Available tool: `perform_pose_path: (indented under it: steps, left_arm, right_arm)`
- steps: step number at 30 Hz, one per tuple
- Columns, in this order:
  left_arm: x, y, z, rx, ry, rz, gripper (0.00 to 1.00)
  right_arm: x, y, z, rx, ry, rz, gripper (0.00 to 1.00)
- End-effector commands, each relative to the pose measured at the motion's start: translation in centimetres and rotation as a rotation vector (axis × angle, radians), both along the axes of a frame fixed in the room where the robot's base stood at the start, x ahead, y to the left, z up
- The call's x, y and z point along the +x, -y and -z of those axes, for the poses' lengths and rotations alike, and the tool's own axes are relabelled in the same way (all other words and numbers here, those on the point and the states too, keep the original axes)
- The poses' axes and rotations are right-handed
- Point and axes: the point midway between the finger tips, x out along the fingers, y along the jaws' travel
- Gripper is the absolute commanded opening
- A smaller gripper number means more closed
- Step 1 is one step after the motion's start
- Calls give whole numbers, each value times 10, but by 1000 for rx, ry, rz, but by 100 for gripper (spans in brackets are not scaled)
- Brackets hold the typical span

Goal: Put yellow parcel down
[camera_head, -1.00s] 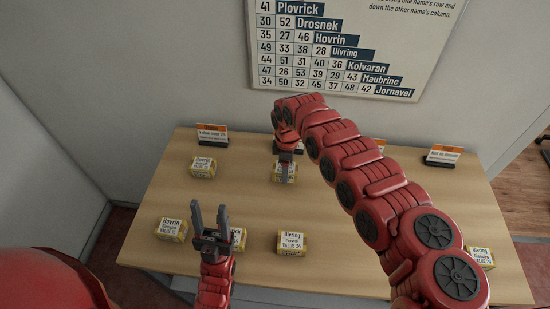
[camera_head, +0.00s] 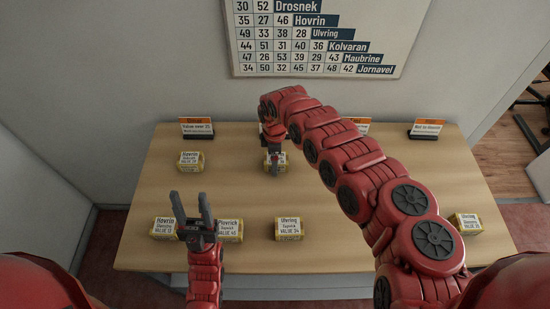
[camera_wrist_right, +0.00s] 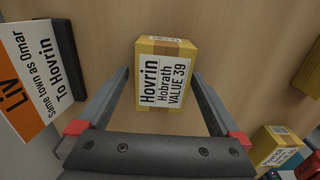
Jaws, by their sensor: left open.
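A yellow parcel (camera_head: 275,163) labelled Hovrin, Hobrath, value 39 appears to rest on the table, partly hidden under my right gripper (camera_head: 273,150) in the head view. In the right wrist view the parcel (camera_wrist_right: 166,75) stands between the spread fingers of my right gripper (camera_wrist_right: 163,85), with a gap on both sides. My left gripper (camera_head: 190,198) is open and empty, pointing up over the front left of the table, beside a yellow Plovrich parcel (camera_head: 230,230) and a Hovrin parcel (camera_head: 164,227).
Other yellow parcels stand at the back left (camera_head: 191,160), front middle (camera_head: 289,229) and front right (camera_head: 466,223). Orange-topped signs line the back edge, including a left one (camera_head: 197,128) and a right one (camera_head: 426,129). The table (camera_head: 350,255) has bare wood between parcels.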

Motion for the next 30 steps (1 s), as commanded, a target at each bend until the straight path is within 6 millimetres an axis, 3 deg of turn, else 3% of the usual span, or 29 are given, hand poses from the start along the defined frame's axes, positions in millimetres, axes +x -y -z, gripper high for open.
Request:
perform_pose_path:
  steps: [11, 24, 30]
  left_arm:
    - [0, 0, -9, 0, 0, 0, 50]
    - [0, 0, -76, 0, 0, 0, 50]
    - [0, 0, -88, 0, 0, 0, 50]
  right_arm:
    - [0, 0, -10, 0, 0, 1, 100]
    - [0, 1, -103, -1, -1, 2, 100]
    - [0, 0, -124, -1, -1, 0, 100]
